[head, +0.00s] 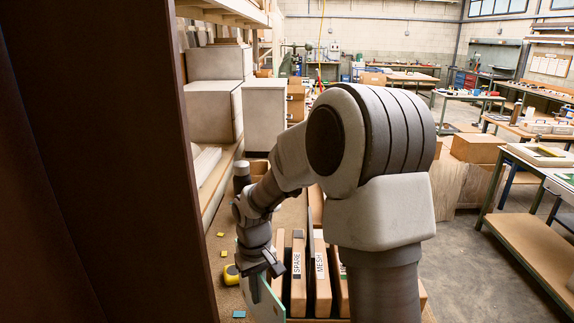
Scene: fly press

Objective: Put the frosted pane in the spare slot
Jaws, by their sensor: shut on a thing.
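The frosted pane (267,304) is a pale green, translucent sheet, seen at the bottom of the head view. My gripper (264,277) is shut on its upper edge, and the pane hangs upright, slightly turned. Its lower part is cut off by the picture edge. Just to its right stands a wooden rack of upright dividers. One carries a SPARE label (297,262) and the one to its right a MESH label (320,264). The pane is left of the SPARE label. I cannot tell whether it touches the rack. My arm hides the rack's right part.
A yellow tape measure (231,274) and small yellow and teal pieces lie on the wooden bench left of my gripper. Pale boxes (213,110) stand farther back. A dark brown panel (95,160) fills the left side. A green-framed table (540,190) stands right.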

